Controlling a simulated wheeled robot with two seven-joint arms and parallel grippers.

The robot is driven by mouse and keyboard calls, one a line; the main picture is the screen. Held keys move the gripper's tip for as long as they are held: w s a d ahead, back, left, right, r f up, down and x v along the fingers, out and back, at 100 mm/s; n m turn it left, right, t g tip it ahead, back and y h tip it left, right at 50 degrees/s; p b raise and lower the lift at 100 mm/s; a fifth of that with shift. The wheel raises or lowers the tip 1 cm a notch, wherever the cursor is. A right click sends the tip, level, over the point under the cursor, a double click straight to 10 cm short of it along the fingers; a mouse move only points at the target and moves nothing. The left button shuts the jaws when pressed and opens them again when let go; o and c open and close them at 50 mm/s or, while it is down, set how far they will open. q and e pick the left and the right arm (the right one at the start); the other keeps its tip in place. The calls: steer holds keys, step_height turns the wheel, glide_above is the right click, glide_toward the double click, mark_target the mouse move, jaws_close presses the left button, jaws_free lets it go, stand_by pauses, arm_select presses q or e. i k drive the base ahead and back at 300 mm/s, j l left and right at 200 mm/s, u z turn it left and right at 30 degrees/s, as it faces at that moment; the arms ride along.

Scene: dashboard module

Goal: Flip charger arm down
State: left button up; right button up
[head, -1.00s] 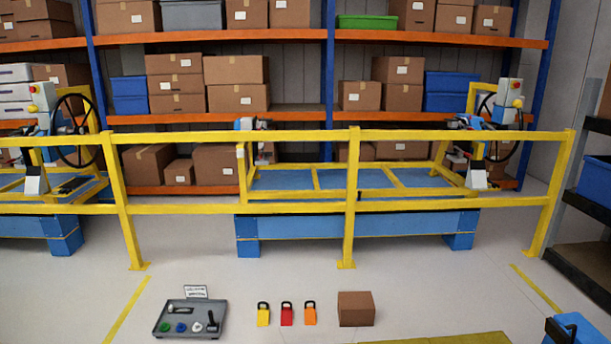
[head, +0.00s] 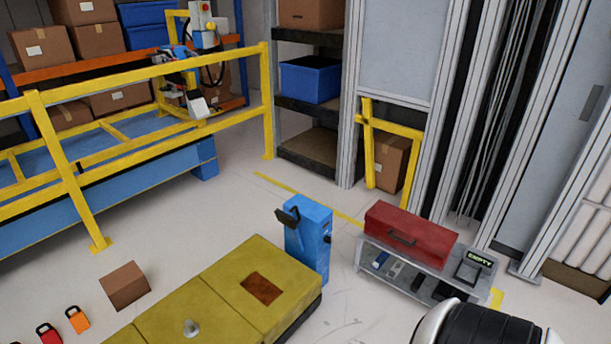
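A blue upright box (head: 314,240), which looks like the charger, stands at the back right end of a low yellow platform. A black arm-like part (head: 287,217) sticks out from its upper left side, raised near the top of the box. The box's far side is hidden. Neither of my grippers shows in the head view. A white and black rounded part at the bottom right looks like part of my own body.
The yellow platform (head: 215,290) carries a brown plate and a small knob. A grey cart (head: 455,286) with a red toolbox (head: 410,233) stands right of the blue box. A brown carton (head: 124,286) lies left. Yellow railing (head: 150,72) stands behind, with open floor between.

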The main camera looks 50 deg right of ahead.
mark_target(286, 218)
steer(key=l, duration=4.1)
steer(key=i+z, duration=0.1)
steer(key=z, duration=1.4)
steer(key=k+j, duration=0.45)
steer(key=j, duration=0.2)
steer(key=z, duration=0.05)
